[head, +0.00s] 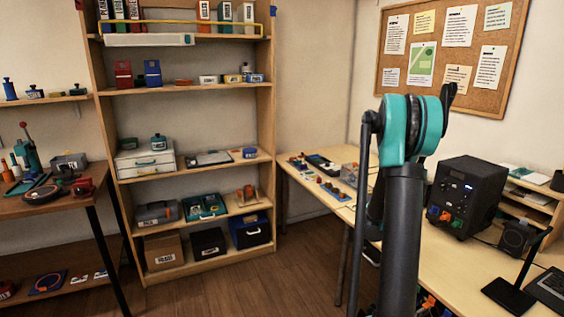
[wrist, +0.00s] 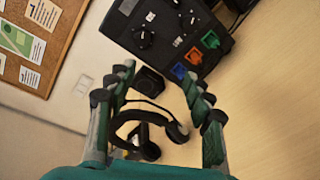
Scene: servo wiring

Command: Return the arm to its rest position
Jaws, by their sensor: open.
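My arm stands raised in the right half of the head view, its dark links meeting at a teal joint (head: 400,130). The end of my arm cannot be made out in the head view. In the wrist view, my gripper (wrist: 161,82) is open, its two green and black fingers spread apart. Nothing is held between them. Beyond the fingers a black curved item like a headset (wrist: 178,133) and a small dark block (wrist: 150,80) show above the light desk.
A black box with coloured sockets (head: 466,193) stands on the desk (head: 455,262) right of my arm; it also shows in the wrist view (wrist: 205,20). A corkboard (head: 450,50) hangs behind. A loaded shelf (head: 190,88) stands left. The wooden floor (head: 235,285) before it is clear.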

